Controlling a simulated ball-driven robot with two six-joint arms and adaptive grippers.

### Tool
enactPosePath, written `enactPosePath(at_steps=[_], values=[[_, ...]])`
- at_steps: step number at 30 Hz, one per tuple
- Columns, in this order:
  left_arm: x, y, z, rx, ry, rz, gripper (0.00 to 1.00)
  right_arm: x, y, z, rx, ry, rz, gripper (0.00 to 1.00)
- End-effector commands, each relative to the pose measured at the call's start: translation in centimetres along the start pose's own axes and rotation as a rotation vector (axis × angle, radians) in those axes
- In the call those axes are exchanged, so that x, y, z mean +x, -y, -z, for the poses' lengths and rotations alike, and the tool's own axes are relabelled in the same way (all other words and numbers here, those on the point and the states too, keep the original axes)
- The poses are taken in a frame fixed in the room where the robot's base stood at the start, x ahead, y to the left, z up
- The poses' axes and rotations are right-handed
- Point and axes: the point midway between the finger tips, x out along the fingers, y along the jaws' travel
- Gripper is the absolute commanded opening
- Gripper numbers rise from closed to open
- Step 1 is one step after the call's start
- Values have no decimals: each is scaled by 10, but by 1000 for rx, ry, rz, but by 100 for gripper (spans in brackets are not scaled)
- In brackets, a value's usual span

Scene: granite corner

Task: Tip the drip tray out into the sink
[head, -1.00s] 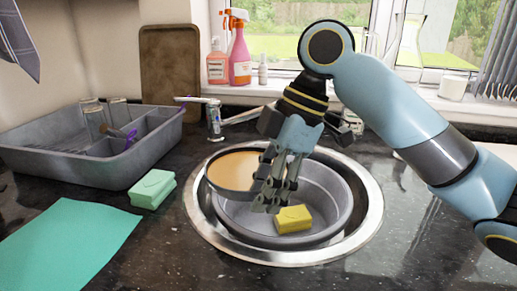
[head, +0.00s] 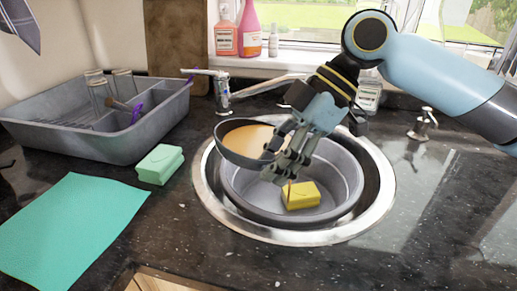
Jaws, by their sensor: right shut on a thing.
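The drip tray (head: 233,152) is a round, shallow, dark tray with tan liquid (head: 250,139) in it. It is tilted, its right side lower, above the round metal sink (head: 380,203). My right gripper (head: 286,160) is shut on the tray's right side, and its fingers hide part of the rim. A thin brown streak shows below the fingers, above a yellow sponge (head: 303,195); it looks like liquid running down. The sponge lies in a grey basin (head: 243,198) inside the sink. My left gripper is not in view.
A grey dish rack (head: 95,148) with glasses stands at the left. A green sponge (head: 159,164) and a teal cloth (head: 70,228) lie left of the sink. The tap (head: 221,92) stands behind it, with bottles (head: 249,32) on the sill.

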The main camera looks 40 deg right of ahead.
Motion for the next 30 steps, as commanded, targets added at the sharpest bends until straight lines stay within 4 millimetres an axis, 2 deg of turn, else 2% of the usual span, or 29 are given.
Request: enactPosePath(at_steps=[6,30], values=[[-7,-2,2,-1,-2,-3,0,-4,0,2,1,-35,-6,0],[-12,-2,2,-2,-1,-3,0,-5,0,2,2,-64,-7,0]])
